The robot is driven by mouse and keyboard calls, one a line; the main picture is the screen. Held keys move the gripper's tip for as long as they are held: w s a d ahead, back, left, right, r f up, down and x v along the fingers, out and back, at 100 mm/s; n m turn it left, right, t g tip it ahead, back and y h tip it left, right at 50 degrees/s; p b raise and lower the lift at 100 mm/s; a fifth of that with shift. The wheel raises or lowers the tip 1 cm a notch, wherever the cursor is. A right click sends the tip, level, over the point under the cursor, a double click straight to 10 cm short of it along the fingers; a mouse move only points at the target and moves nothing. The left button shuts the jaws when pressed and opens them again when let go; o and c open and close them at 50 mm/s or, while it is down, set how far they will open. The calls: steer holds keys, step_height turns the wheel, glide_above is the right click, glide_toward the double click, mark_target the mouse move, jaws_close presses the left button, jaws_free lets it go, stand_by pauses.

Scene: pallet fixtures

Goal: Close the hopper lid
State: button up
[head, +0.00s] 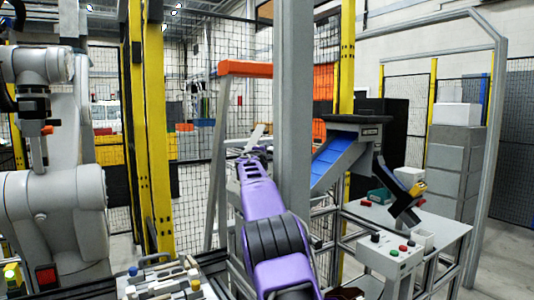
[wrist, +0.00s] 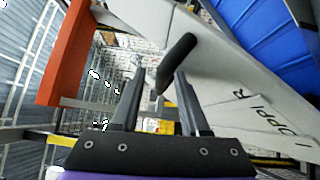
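The hopper lid (wrist: 235,75) is a pale grey, slanted panel in the wrist view, with dark lettering that reads partly as "HOPPER". A black bar handle (wrist: 180,50) stands out from it. My gripper (wrist: 159,70) is open, with its two dark fingers apart. The handle's lower end shows between the fingertips; I cannot tell whether either finger touches it. In the head view my gripper (head: 256,151) is at the far end of my purple arm, small and partly hidden. A pale tilted piece beside it may be the lid's edge.
An orange-topped grey frame (head: 245,68) stands behind my gripper, and a grey post (head: 293,100) rises right of it. A blue conveyor chute (head: 335,160) and a table with a button box (head: 390,252) are at right. A white robot arm (head: 50,210) stands at left.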

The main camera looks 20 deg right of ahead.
steer(key=shift+f, duration=0.1)
steer(key=shift+s+a+f+b, duration=0.1)
steer(key=shift+s+a+b, duration=0.3)
steer(key=shift+b, duration=0.35)
steer(key=b+v, duration=0.7)
steer(key=v, duration=0.4)
steer(key=shift+r, duration=0.25)
steer(key=shift+d, duration=0.1)
